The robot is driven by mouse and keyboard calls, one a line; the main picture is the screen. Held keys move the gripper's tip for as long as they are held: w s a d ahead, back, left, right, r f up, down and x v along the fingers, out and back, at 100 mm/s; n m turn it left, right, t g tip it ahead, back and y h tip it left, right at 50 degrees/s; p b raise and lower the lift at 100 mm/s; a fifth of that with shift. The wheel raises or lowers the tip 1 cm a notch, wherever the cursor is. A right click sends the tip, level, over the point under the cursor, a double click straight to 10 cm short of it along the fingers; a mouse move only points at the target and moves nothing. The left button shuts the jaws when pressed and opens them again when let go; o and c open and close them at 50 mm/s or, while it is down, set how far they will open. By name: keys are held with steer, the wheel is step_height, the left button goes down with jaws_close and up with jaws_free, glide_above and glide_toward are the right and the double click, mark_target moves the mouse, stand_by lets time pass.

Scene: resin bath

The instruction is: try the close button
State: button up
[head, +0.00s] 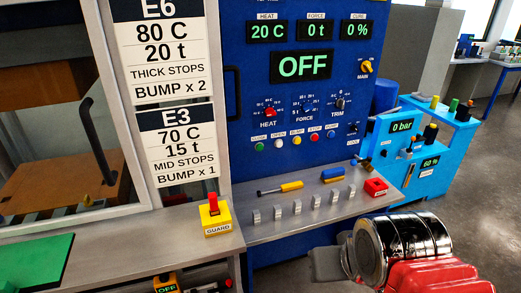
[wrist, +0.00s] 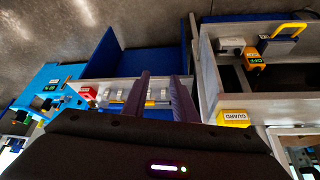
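The control panel (head: 300,90) is blue and upright in the head view, with its main display reading OFF. A row of small buttons runs across its lower part, under small labels. The green button (head: 259,146) at the left end appears to be the close button; its label is hard to read. Beside it are a white button (head: 278,143), a yellow button (head: 297,140), a red button (head: 314,137) and a blue button (head: 331,134). My gripper (wrist: 161,78) is open in the wrist view, fingers apart and empty. The button row is not visible there.
The yellow guard switch (head: 215,215) stands left. A light-blue pump unit (head: 415,150) stands right. My arm covers the lower right.

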jaws_close()
stand_by(1.4)
